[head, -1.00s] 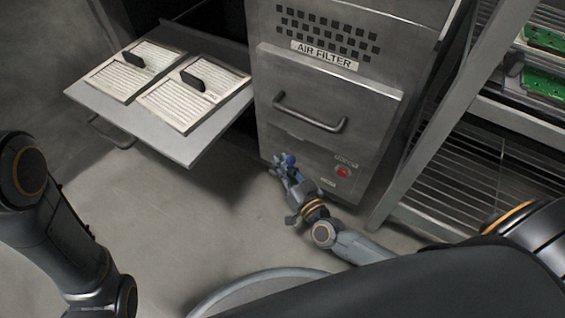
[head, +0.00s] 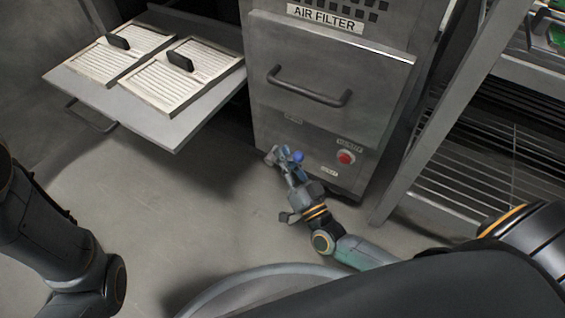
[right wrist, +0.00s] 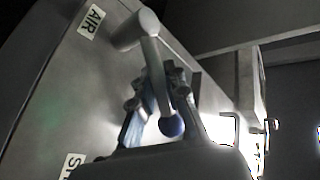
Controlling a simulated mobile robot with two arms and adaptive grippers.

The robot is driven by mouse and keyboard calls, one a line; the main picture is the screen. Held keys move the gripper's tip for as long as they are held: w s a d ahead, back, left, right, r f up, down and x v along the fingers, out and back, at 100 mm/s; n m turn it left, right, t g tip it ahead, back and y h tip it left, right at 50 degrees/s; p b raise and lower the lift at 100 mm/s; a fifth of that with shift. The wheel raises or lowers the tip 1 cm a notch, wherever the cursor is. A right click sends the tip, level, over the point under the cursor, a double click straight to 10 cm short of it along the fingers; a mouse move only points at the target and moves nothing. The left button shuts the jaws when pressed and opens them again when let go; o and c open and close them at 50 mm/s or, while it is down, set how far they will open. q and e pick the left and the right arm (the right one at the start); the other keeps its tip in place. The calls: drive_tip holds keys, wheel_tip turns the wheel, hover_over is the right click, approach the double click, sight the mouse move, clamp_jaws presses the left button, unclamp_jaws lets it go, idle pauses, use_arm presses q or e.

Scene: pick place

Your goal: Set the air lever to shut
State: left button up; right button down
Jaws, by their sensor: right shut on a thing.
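The air lever (right wrist: 151,55) is a grey bar on a round pivot on the grey cabinet front, with a blue knob at its end. In the right wrist view the knob (right wrist: 171,126) hangs below the pivot, near the gripper's palm. My right gripper (right wrist: 160,80) is shut on the lever bar, with one finger on each side. In the head view the gripper (head: 285,163) is low at the cabinet's front, with the blue knob (head: 298,157) beside its fingers. The fingers partly hide the lever there. My left gripper is out of view.
The AIR FILTER cabinet (head: 330,67) has a bar handle (head: 308,92) above the lever and a red button (head: 346,158) to its right. A pulled-out tray (head: 150,125) with two filters stands left. A wire rack (head: 470,160) stands right. Floor is clear before the cabinet.

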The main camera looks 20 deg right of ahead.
drive_tip(key=shift+s+d+f+m+t+h+b, duration=0.15)
drive_tip(key=shift+s+f+m+t+h+b, duration=0.2)
drive_tip(key=shift+m+t+b, duration=0.55)
drive_tip(key=shift+s+d+f+m+t+h+b, duration=0.15)
drive_tip(key=shift+f+m+t+b, duration=0.3)
drive_tip(key=shift+b, duration=0.75)
drive_tip(key=shift+w+r, duration=0.1)
drive_tip(key=c, duration=1.6)
unclamp_jaws()
drive_tip(key=shift+r, duration=0.1)
